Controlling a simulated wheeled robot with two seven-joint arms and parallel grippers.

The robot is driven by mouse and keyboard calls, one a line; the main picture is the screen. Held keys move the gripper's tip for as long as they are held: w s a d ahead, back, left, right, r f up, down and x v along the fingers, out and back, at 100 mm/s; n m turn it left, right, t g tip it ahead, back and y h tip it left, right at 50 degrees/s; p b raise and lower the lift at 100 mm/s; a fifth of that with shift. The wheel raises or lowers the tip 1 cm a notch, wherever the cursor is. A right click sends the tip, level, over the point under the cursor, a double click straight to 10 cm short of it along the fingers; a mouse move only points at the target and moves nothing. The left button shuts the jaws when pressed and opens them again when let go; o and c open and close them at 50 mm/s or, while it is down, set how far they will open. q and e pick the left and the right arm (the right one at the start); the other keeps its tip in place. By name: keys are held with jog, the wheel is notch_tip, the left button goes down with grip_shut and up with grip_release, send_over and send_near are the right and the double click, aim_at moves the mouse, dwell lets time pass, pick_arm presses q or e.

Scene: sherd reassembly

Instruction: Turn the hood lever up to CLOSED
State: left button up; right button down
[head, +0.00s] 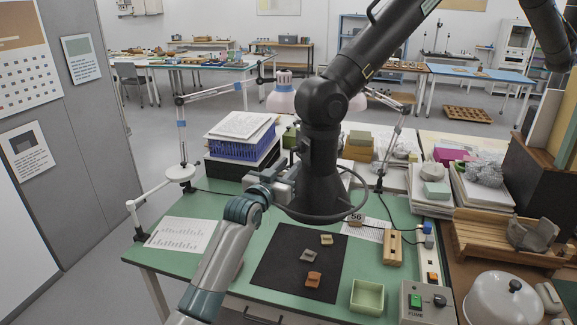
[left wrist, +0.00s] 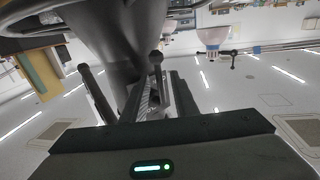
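The black fume hood (head: 322,165) hangs at the end of its jointed arm, its wide round rim low over the green table. My left gripper (head: 290,172) is against the left side of the hood's neck in the head view, and its fingers merge with the dark hood there. In the left wrist view the hood (left wrist: 108,35) fills the upper left. A dark lever with a ball knob (left wrist: 156,58) stands up between the dark finger parts of my left gripper (left wrist: 156,95). I cannot tell whether the fingers touch it. My right gripper is out of view.
On the green table (head: 215,275) lie a black mat (head: 275,262) with several sherds, a printed sheet (head: 180,234) and a pale green box (head: 367,297). A switch box (head: 425,303) and white dome (head: 503,298) are at front right. A blue basket (head: 240,143) stands behind the gripper.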

pick_arm(q)
jog(key=shift+c, duration=0.7)
grip_shut()
dwell(0.8)
